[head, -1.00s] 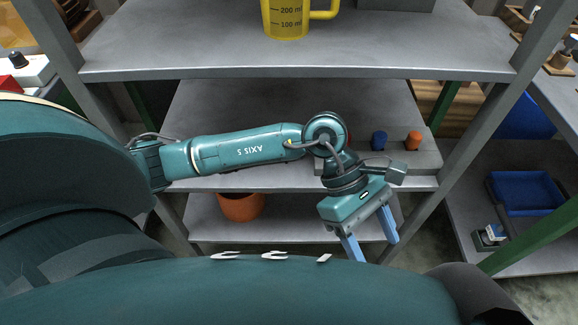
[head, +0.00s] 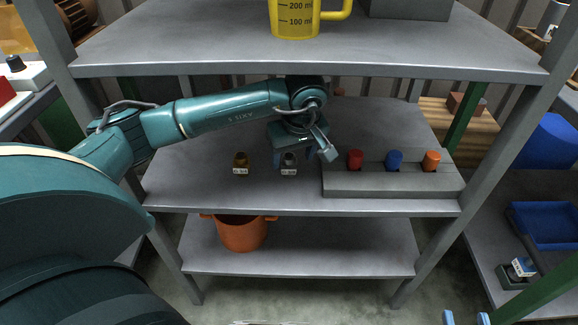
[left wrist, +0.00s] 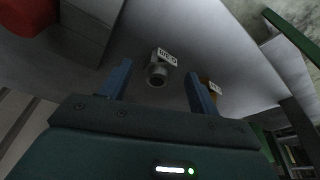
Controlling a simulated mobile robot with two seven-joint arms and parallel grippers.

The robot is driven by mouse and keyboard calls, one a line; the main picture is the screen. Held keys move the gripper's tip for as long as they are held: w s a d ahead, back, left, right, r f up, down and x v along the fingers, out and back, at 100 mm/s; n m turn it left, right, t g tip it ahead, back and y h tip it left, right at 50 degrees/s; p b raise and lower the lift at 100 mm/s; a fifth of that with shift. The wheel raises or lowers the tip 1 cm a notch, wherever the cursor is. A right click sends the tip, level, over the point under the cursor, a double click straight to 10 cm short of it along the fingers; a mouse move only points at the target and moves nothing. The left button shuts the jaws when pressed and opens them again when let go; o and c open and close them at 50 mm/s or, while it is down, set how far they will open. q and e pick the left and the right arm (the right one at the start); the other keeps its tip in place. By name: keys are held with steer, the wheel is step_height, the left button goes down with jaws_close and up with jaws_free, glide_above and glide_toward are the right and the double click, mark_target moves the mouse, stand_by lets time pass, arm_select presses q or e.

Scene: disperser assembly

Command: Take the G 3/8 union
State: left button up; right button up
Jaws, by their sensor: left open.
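A silver-grey union (head: 289,157) with a white label stands on the middle shelf. Its label looks like G 3/8, but the print is small. A brass-coloured union (head: 241,157) with a similar label stands to its left. In the left wrist view, the open fingers (left wrist: 160,80) are on either side of the silver union (left wrist: 157,77), with nothing gripped. The brass union shows partly behind one finger (left wrist: 214,92). My right gripper (head: 466,318) shows only two separated blue fingertips at the bottom edge.
A grey block (head: 390,184) with red, blue and orange knobs stands right of the unions. The upper shelf (head: 200,45) overhangs, carrying a yellow measuring jug (head: 296,20). An orange pot (head: 241,232) is on the lower shelf. The shelf front left of the unions is clear.

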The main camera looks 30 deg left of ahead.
mark_target(289, 156)
arm_select(q)
steer(key=shift+w+a, duration=0.35)
steer(key=shift+a, duration=0.15)
steer(key=b+x, duration=0.1)
steer(key=x, duration=0.4)
steer(key=shift+w+a, duration=0.15)
steer(key=shift+a, duration=0.05)
arm_select(e)
steer(key=shift+a+r+n+t+y, duration=0.1)
steer(key=shift+a+n+t+y, duration=0.2)
steer(key=shift+t+y, duration=0.15)
arm_select(q)
steer(key=c, duration=1.2)
